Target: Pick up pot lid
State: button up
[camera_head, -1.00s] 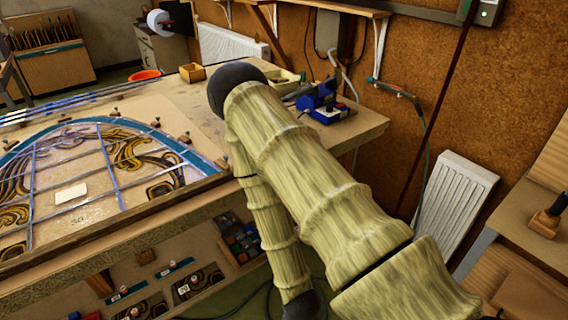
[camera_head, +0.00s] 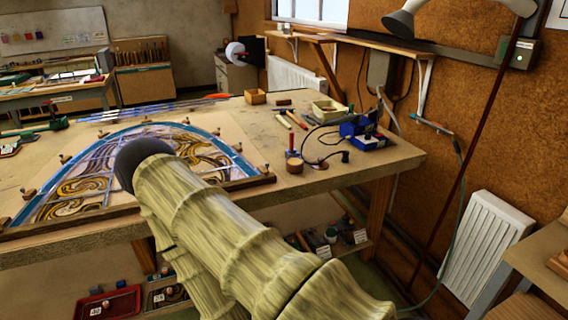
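I cannot make out a pot lid for certain. A small round tan pot-like item (camera_head: 294,165) stands on the right part of the workbench (camera_head: 395,160), with a small red-and-blue item just behind it. A small dark-handled item lies to its right, too small to tell what it is. My arm, in a ribbed yellow-green cover, crosses the lower middle and hides part of the bench front. Its dark rounded joint is over the leaded panel (camera_head: 80,185). My gripper is not in view.
A blue device (camera_head: 370,138), a cream tray (camera_head: 328,110), a small wooden box (camera_head: 255,97) and several hand tools stand on the bench's right half. Shelves under the bench hold trays. A white radiator (camera_head: 485,245) and a lamp (camera_head: 400,24) are at the right.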

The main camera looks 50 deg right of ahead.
aim_at(324, 165)
jog(key=z, duration=0.25)
jog(key=i, duration=0.9)
jog(key=z, duration=1.35)
jog(key=i, duration=0.75)
jog(key=u, duration=1.05)
jog(key=k, duration=0.95)
jog(key=z, duration=1)
jog(key=i, duration=0.3)
jog(key=z, duration=0.05)
